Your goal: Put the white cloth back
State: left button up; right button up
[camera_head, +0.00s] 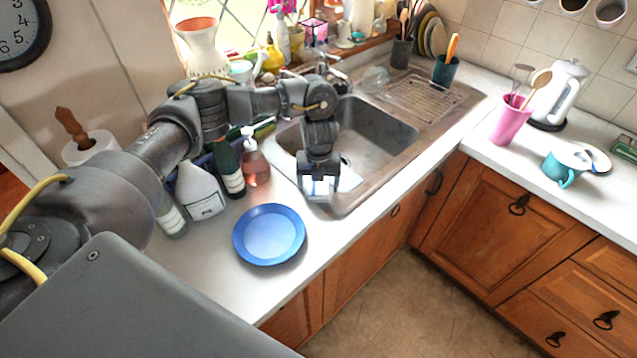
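My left gripper (318,190) points down at the front left rim of the sink (385,140). Its two fingers stand apart. A white patch, which looks like part of the white cloth, shows between and behind them. A pale piece that seems to be the same white cloth (348,178) shows just right of the fingers, at the sink's near corner. The gripper hides much of this spot, and I cannot tell whether the fingers touch the cloth. My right gripper is not in view.
A blue plate (269,235) lies on the counter left of the gripper. A soap bottle (255,160), a dark bottle (228,170) and a white bottle (200,190) stand close behind it. A pink cup with utensils (511,122) stands on the right counter.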

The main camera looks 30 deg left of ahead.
aim_at(319, 183)
pick_arm(q)
jog(key=shift+r, duration=0.1)
jog(key=shift+r, duration=0.25)
notch_tip(319, 183, up, 12)
jog(key=shift+d+f, duration=0.1)
jog(key=shift+f, duration=0.1)
dwell(0.6)
